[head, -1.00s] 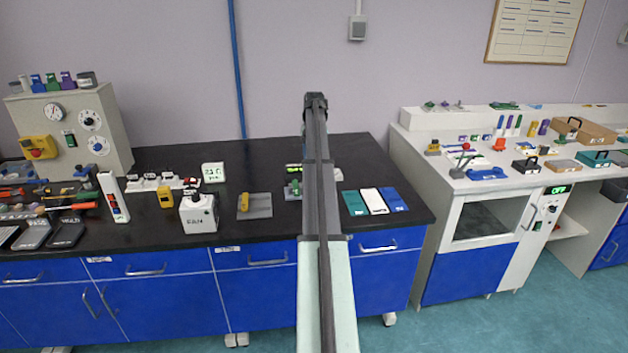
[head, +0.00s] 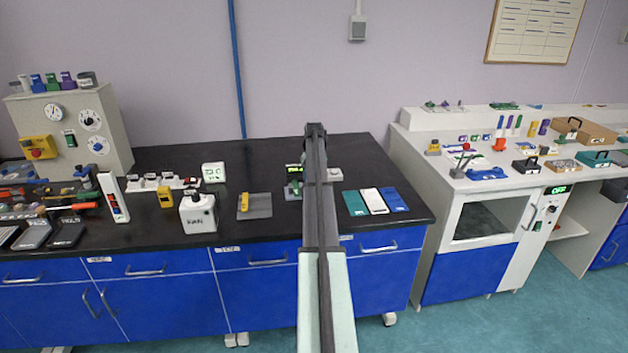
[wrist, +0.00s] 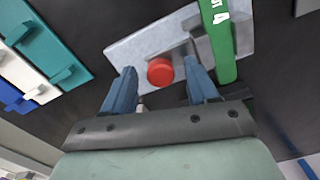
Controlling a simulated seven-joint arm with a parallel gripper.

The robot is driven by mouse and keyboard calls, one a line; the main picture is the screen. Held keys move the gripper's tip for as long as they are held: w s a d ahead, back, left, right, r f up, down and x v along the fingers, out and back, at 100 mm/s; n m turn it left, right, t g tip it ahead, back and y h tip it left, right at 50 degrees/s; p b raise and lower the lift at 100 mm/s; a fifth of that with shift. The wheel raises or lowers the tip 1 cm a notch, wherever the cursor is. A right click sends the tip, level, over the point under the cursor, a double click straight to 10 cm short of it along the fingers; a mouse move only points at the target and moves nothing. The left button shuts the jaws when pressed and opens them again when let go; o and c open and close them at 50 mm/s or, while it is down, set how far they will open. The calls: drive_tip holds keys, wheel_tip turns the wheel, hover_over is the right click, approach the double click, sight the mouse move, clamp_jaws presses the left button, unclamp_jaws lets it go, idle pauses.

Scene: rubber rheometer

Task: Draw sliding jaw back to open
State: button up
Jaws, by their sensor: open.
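In the wrist view a light grey plate (wrist: 130,49) carries a round red knob (wrist: 160,71), a grey block (wrist: 203,45) and a green bar (wrist: 222,40) marked 4. The block looks like part of the sliding jaw, but I cannot make out its full shape. My gripper (wrist: 160,68) is open, with its blue fingers on either side of the red knob. I see gaps between the knob and both fingers. In the head view a small green and grey device (head: 293,188) is partly hidden behind my arm, which also hides my gripper.
Teal, white and blue flat pieces (head: 376,201) lie right of my arm on the black bench (head: 270,231). A grey plate with a yellow piece (head: 254,205) lies to the left.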

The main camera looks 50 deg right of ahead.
drive_tip(key=shift+c, duration=0.2)
clamp_jaws()
idle(0.3)
